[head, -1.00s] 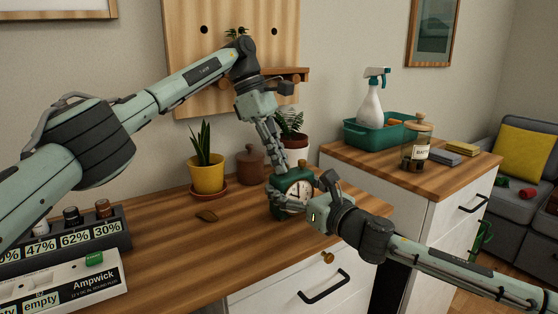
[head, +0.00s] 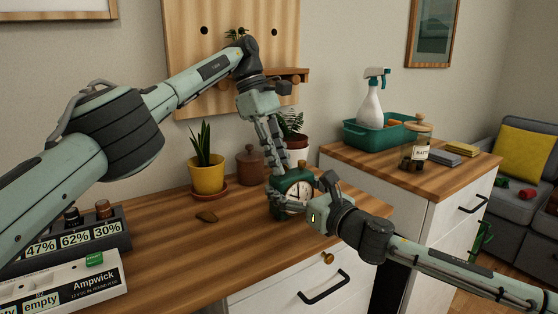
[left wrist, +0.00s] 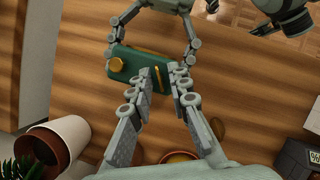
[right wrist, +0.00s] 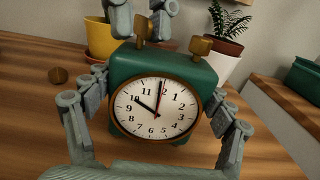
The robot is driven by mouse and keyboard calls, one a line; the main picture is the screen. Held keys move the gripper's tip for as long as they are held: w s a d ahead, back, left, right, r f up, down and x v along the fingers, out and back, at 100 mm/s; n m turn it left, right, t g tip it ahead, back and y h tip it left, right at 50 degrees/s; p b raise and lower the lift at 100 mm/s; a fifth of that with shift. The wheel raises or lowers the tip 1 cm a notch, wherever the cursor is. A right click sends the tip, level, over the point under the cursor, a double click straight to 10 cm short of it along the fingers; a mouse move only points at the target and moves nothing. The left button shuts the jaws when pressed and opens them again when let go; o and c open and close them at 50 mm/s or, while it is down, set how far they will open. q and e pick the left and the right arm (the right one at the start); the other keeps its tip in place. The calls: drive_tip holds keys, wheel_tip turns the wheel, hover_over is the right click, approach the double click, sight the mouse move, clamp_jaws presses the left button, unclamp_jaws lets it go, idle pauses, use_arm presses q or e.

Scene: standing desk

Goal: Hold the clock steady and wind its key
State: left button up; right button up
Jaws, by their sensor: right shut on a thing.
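The green clock (head: 283,196) with a white dial and brass rim stands upright at the desk's front right edge. My right gripper (right wrist: 150,112) is shut on it, with a finger against each side. A flat brass key (left wrist: 158,75) stands on the clock's top; it also shows in the right wrist view (right wrist: 143,28), beside a second, rounder brass knob (right wrist: 200,47). My left gripper (left wrist: 162,70) reaches down from above and behind. Its fingers are apart, one on each side of the key, with gaps showing.
A battery rack (head: 85,240) is at left. The desk's middle is clear.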

use_arm(q)
drive_tip(key=shift+f+n, duration=0.15)
drive_tip(key=shift+n, duration=0.15)
